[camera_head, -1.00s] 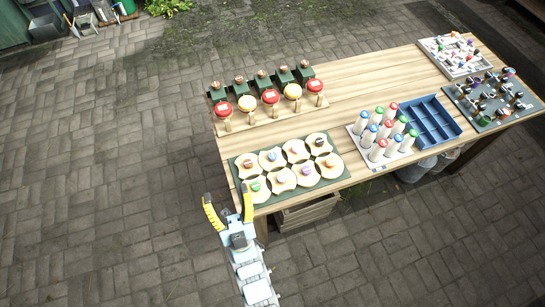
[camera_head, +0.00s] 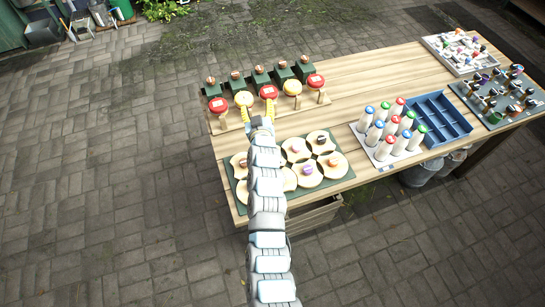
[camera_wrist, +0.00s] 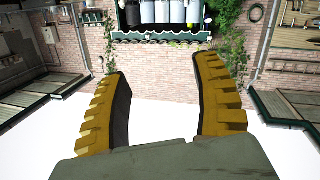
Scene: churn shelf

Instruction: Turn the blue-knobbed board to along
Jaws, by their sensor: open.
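Several pale scalloped boards with coloured knobs stand on a green mat (camera_head: 240,206) at the near left of the table. Their knobs include orange, brown and purple ones. No blue-knobbed board is visible among them now; my arm hides part of the mat's left half, where a bluish knob showed earlier. My gripper (camera_head: 258,113) is open, past the mat's far edge in the picture, in front of the row of red and yellow discs. In the wrist view, my gripper (camera_wrist: 163,105) has its two yellow fingers wide apart with nothing between them.
Red and yellow discs (camera_head: 316,81) stand on a wooden strip with green blocks behind. Capped white bottles (camera_head: 387,148), a blue divided tray (camera_head: 437,120) and two racks of small items (camera_head: 497,95) fill the right. Bare tabletop (camera_head: 365,85) lies at the back middle.

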